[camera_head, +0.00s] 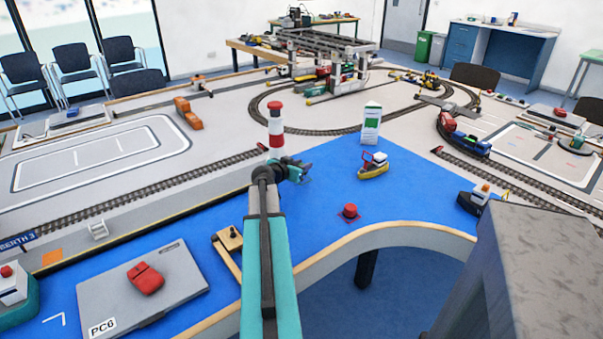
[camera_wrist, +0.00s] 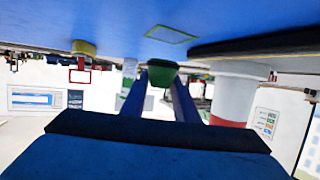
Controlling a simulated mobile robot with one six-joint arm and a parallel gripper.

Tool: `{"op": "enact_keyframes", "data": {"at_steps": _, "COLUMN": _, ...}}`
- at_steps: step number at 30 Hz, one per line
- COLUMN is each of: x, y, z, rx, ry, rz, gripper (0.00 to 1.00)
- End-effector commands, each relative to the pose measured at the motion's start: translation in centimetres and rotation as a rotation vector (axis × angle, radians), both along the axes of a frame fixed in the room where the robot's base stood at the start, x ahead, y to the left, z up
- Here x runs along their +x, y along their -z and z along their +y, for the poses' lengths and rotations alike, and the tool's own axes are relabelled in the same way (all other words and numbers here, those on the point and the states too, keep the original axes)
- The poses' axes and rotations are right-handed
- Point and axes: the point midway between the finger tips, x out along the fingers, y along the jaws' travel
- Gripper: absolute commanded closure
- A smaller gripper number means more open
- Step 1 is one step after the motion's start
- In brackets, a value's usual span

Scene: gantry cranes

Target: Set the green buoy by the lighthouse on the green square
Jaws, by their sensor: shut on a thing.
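The red and white lighthouse (camera_head: 275,128) stands upright at the edge of the blue surface, just behind my gripper (camera_head: 300,170) in the head view. The wrist view is upside down. There my gripper (camera_wrist: 162,88) is shut on the green buoy (camera_wrist: 163,72), between its two blue fingers. The outlined green square (camera_wrist: 171,35) shows on the blue surface, apart from the buoy. The lighthouse (camera_wrist: 233,95) is to the right of the fingers in that view. In the head view I cannot make out the buoy clearly, nor the green square.
A red buoy (camera_head: 349,210) sits on a red square on the blue surface (camera_head: 400,200). A yellow boat (camera_head: 373,168) and a green-and-white tower (camera_head: 371,123) stand right of my gripper. A dark boat (camera_head: 480,198) is farther right. A laptop (camera_head: 190,275) lies front left.

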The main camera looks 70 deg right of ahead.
Motion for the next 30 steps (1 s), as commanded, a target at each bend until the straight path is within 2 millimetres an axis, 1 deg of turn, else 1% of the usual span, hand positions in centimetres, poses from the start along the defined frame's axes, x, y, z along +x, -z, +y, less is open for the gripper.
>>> {"op": "enact_keyframes", "data": {"at_steps": 6, "x": 0.4, "y": 0.0, "z": -1.0, "rx": 0.0, "ry": 0.0, "rz": 0.0, "gripper": 0.95}}
{"op": "enact_keyframes", "data": {"at_steps": 12, "x": 0.3, "y": 2.3, "z": -0.8, "rx": 0.001, "ry": -0.001, "rz": 0.003, "gripper": 0.95}}
{"op": "enact_keyframes", "data": {"at_steps": 17, "x": 0.3, "y": 3.4, "z": -0.8, "rx": 0.0, "ry": 0.0, "rz": 0.001, "gripper": 0.95}}
{"op": "enact_keyframes", "data": {"at_steps": 25, "x": 0.3, "y": 3.6, "z": -0.8, "rx": 0.0, "ry": 0.0, "rz": 0.0, "gripper": 0.95}}
{"op": "enact_keyframes", "data": {"at_steps": 26, "x": 0.3, "y": 3.6, "z": -0.8, "rx": 0.0, "ry": 0.0, "rz": 0.0, "gripper": 0.71}}
{"op": "enact_keyframes", "data": {"at_steps": 27, "x": 0.3, "y": 3.6, "z": -0.8, "rx": 0.0, "ry": 0.0, "rz": 0.0, "gripper": 0.64}}
{"op": "enact_keyframes", "data": {"at_steps": 29, "x": 0.3, "y": 3.6, "z": -0.8, "rx": 0.0, "ry": 0.0, "rz": 0.0, "gripper": 0.54}}
{"op": "enact_keyframes", "data": {"at_steps": 30, "x": 0.3, "y": 3.6, "z": -0.8, "rx": 0.0, "ry": 0.0, "rz": 0.0, "gripper": 0.53}}
